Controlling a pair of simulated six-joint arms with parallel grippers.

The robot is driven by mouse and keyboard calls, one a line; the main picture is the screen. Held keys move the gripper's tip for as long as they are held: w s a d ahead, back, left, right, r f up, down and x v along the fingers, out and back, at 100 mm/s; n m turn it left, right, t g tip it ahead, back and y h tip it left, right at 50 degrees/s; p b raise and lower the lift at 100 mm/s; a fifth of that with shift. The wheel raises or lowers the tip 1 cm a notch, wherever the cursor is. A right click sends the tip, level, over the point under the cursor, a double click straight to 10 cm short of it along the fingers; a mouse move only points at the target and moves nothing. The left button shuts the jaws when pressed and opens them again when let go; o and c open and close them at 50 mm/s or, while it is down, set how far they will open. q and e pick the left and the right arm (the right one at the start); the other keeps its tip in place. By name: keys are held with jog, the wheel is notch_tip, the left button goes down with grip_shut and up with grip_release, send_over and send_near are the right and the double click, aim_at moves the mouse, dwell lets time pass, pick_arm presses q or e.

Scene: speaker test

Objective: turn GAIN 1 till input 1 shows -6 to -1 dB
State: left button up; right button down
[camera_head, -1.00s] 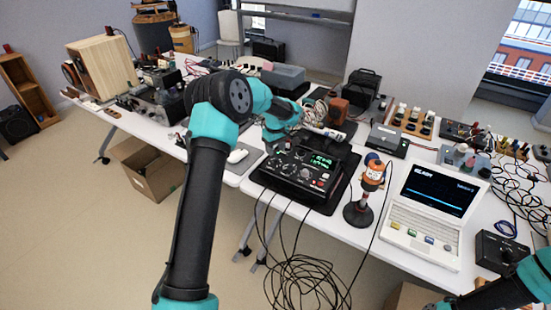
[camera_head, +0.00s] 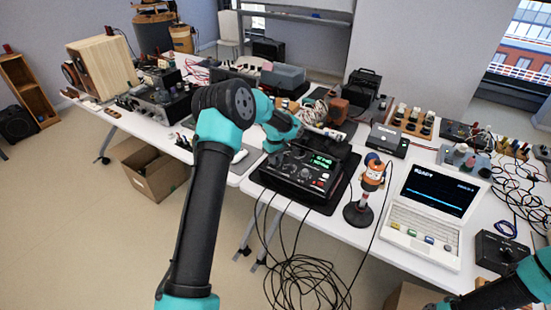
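The black audio unit (camera_head: 318,187) lies on a dark mat on the white table, with several small knobs and a lit green display (camera_head: 322,161). The display text and knob labels are too small to read, so I cannot pick out GAIN 1. My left gripper (camera_head: 272,156) points down at the unit's far left corner and partly hides it. I cannot tell whether its fingers are open or touch a knob. My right arm enters at the bottom right corner, and its gripper is out of view.
A white laptop (camera_head: 410,223) with a dark screen stands to the right. An orange-topped round stand (camera_head: 358,212) is between it and the unit. Black cables (camera_head: 305,280) hang off the front edge. A black box (camera_head: 385,141) and other gear crowd the back.

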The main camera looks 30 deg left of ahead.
pick_arm(q)
jog(key=c, duration=0.4)
